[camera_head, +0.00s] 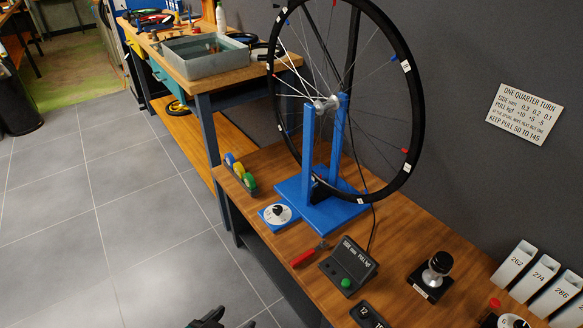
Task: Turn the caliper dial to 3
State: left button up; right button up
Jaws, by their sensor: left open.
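A white round dial with a black knob (278,212) sits on a small blue base at the left edge of the wooden bench, beside the blue wheel stand (326,215). It looks like the caliper dial; its marks are too small to read surely. A second white dial (514,321) is cut off at the bottom right corner. My left gripper (222,319) shows only as dark parts at the bottom edge, open, off the bench's left side and well short of the first dial. My right gripper is out of view.
A spoked wheel (408,120) stands in the stand. On the bench are colored spoke tools (240,172), a red-handled tool (305,256), a black display box with a green button (347,270), a black knobbed device (435,272) and white numbered bins (515,264). Grey floor lies left.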

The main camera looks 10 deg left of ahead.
aim_at(277, 210)
jog(key=i+j, duration=0.2)
jog(key=j, duration=0.15)
jog(key=i+j+z, duration=0.1)
jog(key=j, duration=0.25)
jog(key=i+j, duration=0.25)
jog(key=j, duration=0.15)
jog(key=i+j+z, duration=0.1)
jog(key=i+j, duration=0.2)
